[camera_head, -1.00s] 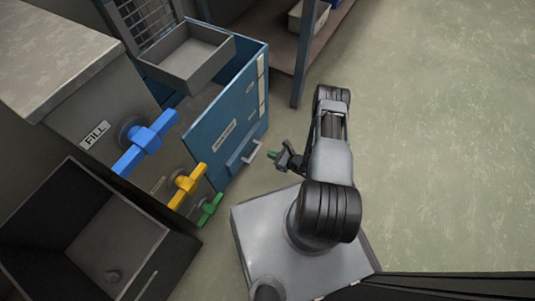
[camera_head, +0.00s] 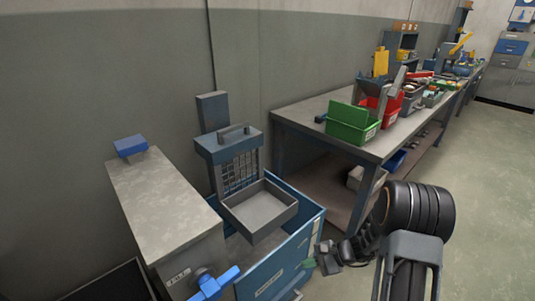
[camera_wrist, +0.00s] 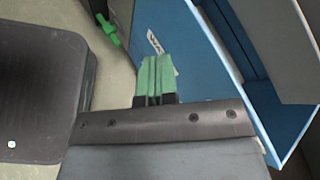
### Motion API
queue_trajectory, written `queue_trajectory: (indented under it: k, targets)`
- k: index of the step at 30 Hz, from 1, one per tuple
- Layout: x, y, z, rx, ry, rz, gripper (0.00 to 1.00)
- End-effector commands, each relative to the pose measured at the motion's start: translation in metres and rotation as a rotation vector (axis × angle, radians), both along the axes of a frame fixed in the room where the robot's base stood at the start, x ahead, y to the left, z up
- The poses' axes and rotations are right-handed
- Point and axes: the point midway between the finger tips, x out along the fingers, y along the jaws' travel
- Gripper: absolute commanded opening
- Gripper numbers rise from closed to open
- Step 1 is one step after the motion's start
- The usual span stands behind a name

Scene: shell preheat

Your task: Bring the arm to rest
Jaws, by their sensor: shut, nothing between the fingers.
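My gripper (camera_head: 318,262) is at the lower middle of the head view, in front of the open blue cabinet door (camera_head: 290,262). My arm is folded, with its big dark joint at the right. In the wrist view my gripper (camera_wrist: 157,78) has its two green fingers side by side, shut, with nothing between them. The blue door (camera_wrist: 205,60) lies beyond the fingers there. I cannot tell how far apart they are.
A grey tray (camera_head: 258,212) sits at the blue cabinet. A blue valve handle (camera_head: 215,284) is at the bottom, and a green handle (camera_wrist: 108,30) shows in the wrist view. A workbench (camera_head: 310,112) with a green bin (camera_head: 352,124) stands behind. Floor at the right is clear.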

Motion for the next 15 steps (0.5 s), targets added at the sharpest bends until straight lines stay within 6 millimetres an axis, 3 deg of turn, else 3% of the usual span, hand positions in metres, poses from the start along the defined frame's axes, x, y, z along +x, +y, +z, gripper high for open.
queue_trajectory:
  k: [1, 3, 9, 15]
  targets:
    - [-0.007, 0.005, 0.057, -0.067, -0.058, 0.089, 0.00]
    - [-0.021, 0.008, 0.103, -0.164, -0.124, 0.206, 0.00]
    - [-0.061, 0.005, 0.223, -0.466, -0.334, 0.499, 0.00]
    - [-0.094, -0.009, 0.318, -0.765, -0.546, 0.706, 0.00]
